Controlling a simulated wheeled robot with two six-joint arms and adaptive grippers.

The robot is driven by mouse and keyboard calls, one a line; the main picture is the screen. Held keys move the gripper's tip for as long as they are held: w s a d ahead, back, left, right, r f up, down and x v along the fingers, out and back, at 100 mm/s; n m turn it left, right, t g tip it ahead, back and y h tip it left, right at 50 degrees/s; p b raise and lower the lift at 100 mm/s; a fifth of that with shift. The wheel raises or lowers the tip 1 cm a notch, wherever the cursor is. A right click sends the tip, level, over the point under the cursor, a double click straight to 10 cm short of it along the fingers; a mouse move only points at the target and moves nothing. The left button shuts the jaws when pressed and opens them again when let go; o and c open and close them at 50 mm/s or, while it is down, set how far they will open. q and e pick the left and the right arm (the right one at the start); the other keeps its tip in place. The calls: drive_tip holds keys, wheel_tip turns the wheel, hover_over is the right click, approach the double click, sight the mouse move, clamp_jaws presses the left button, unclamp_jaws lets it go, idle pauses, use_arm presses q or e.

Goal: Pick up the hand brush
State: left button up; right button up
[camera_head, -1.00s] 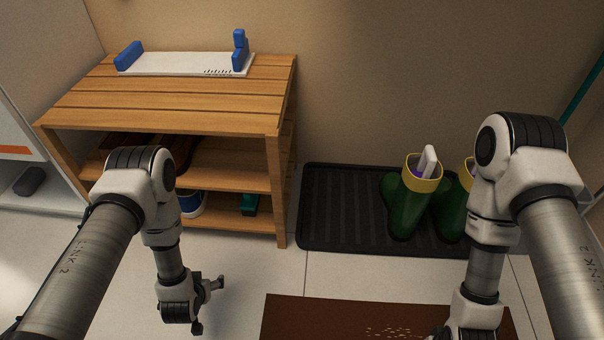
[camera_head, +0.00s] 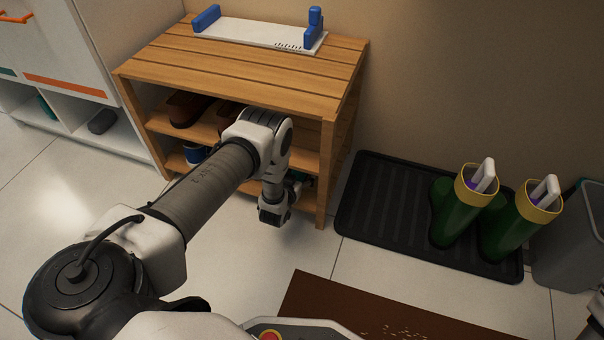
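I cannot pick out a hand brush for certain. A small dark green thing (camera_head: 297,176) shows in the lower part of the wooden rack (camera_head: 340,112), mostly hidden behind my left wrist, and I cannot tell what it is.
Brown shoes (camera_head: 188,108) and a blue-and-white shoe (camera_head: 196,153) are in the rack; a white board with blue ends (camera_head: 255,33) lies on top. Green boots (camera_head: 455,212) stand on a black mat (camera_head: 385,210). A brown doormat (camera_head: 350,305) with crumbs lies in front. A grey bin (camera_head: 570,245) stands right.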

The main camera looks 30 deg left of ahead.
use_arm(q)
drive_tip(key=shift+r, duration=0.15)
drive_tip(key=shift+c, duration=0.3)
drive_tip(key=c, duration=1.2)
drive_tip(key=shift+r+p, duration=0.5)
drive_tip(key=shift+c, duration=0.2)
wheel_tip(320, 180, up, 3)
drive_tip(key=p, duration=0.2)
drive_tip(key=shift+s+r+p, duration=0.1)
drive_tip(key=shift+r+p, duration=0.1)
drive_tip(key=shift+p, duration=0.2)
drive_tip(key=s+d+p, duration=0.6)
drive_tip(key=s+d, duration=0.1)
drive_tip(key=s, duration=0.6)
drive_tip(key=shift+d+r, duration=0.15)
drive_tip(key=shift+r, duration=0.2)
drive_tip(key=shift+s+d, duration=0.25)
drive_tip(key=shift+s, duration=0.2)
drive_tip(key=shift+f, duration=0.1)
